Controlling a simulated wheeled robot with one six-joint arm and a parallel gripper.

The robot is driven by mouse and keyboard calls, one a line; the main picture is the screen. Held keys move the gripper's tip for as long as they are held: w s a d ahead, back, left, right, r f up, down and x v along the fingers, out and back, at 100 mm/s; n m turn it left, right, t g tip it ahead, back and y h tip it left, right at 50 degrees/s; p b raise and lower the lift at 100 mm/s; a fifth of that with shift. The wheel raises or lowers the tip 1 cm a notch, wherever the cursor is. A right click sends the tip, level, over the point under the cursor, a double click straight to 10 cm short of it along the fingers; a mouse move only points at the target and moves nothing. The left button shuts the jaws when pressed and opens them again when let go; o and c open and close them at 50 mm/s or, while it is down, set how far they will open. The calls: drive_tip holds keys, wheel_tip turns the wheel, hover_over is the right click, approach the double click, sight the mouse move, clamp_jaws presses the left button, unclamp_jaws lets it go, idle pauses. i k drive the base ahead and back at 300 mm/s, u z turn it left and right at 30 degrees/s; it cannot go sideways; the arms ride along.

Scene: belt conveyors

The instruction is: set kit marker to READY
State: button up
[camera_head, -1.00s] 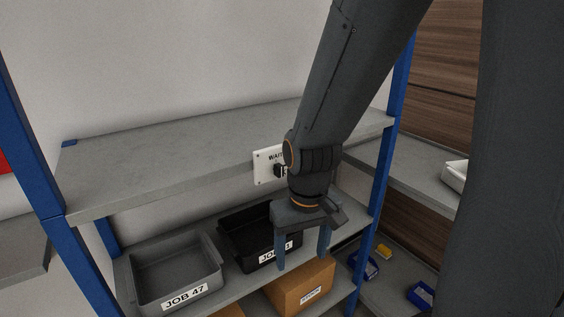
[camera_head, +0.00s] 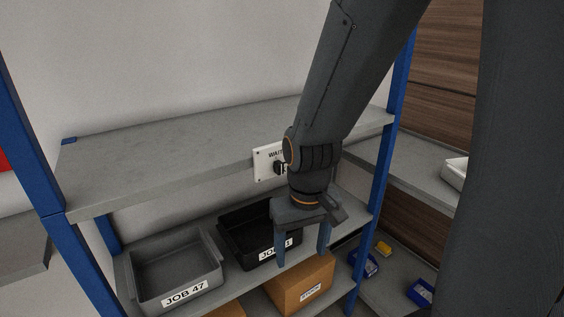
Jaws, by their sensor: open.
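The kit marker is a white plate (camera_head: 264,165) on the front edge of the upper shelf, with lettering that seems to begin "WAIT" and a black knob or slider (camera_head: 279,168) on it. My arm hides its right part, so its full text and setting cannot be read. My gripper (camera_head: 302,258) points down, open and empty, below and to the right of the plate. Its fingers hang in front of the lower shelf, by the black bin (camera_head: 232,238) labelled JOB with a partly hidden number.
A grey bin (camera_head: 176,262) labelled JOB 47 stands left of the black one. A cardboard box (camera_head: 303,285) sits below my gripper. Blue rack posts (camera_head: 373,200) flank the shelves. Small blue bins (camera_head: 364,264) lie at the right. The upper shelf (camera_head: 190,155) is bare.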

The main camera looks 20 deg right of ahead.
sight(278, 166)
drive_tip(key=u, duration=1.2)
drive_tip(key=k, duration=1.05)
drive_tip(key=z, duration=1.25)
